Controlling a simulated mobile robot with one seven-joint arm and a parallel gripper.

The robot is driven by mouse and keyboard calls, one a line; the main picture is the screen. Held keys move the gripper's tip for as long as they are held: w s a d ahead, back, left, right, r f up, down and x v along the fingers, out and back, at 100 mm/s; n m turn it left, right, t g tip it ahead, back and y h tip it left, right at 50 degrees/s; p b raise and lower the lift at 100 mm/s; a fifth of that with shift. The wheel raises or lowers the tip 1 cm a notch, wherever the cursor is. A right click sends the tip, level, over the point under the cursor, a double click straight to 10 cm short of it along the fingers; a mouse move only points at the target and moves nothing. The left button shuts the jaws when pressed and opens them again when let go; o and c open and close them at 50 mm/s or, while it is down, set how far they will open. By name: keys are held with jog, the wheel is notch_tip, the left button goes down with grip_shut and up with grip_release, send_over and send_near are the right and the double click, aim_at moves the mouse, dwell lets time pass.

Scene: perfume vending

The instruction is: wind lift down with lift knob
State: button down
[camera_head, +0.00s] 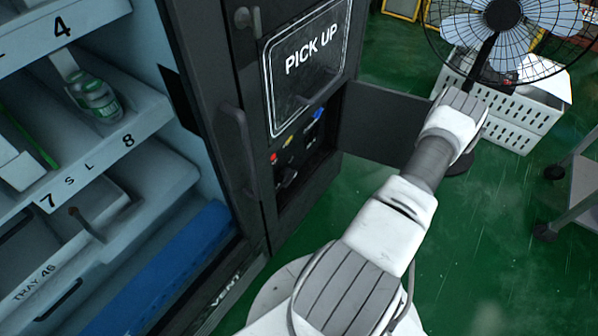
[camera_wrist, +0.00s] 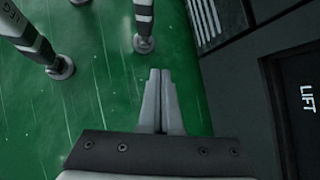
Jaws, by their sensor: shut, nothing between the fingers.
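My gripper (camera_wrist: 160,78) is shut and empty in the wrist view, its two fingers side by side over the green floor. A dark panel with the white word LIFT (camera_wrist: 308,100) is at the right edge of that view, apart from the fingers. In the head view, an open control compartment (camera_head: 300,150) sits below the PICK UP window, with small red, yellow and blue parts inside. A dark shape (camera_head: 287,178) is low in it; I cannot tell whether it is the lift knob. The gripper's fingers do not show in the head view.
The compartment's dark door (camera_head: 382,128) stands open to the right, close to my arm. The vending machine's shelves (camera_head: 90,130) fill the left. A fan (camera_head: 505,30), a white crate (camera_head: 515,115) and a cart (camera_head: 575,190) stand at the right. Green floor lies between.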

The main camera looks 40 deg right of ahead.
jog(key=w+d+r+n+h, duration=0.2)
jog(key=d+r+n+h, duration=0.15)
jog(key=d+n, duration=0.2)
jog(key=w+d+r+n+h, duration=0.2)
jog(key=w+d+n+h, duration=0.1)
jog(key=d+n+h, duration=0.3)
jog(key=w+a+r+n+t+y, duration=0.2)
jog(key=w+a+r+n+t, duration=0.75)
jog(key=w+r, duration=0.45)
jog(key=n+g+b, duration=0.1)
jog(key=g+b, duration=0.1)
jog(key=b, duration=0.2)
send_near(295, 173)
jog(key=w+f, duration=0.3)
jog(key=w, duration=0.2)
jog(key=shift+w+a+f, duration=0.15)
jog(key=shift+f, duration=0.4)
jog(key=shift+y, duration=0.25)
jog(key=shift+d+f+m+y, duration=0.3)
jog(key=shift+f+y, duration=0.15)
jog(key=shift+y, duration=0.05)
jog(key=shift+f, duration=0.1)
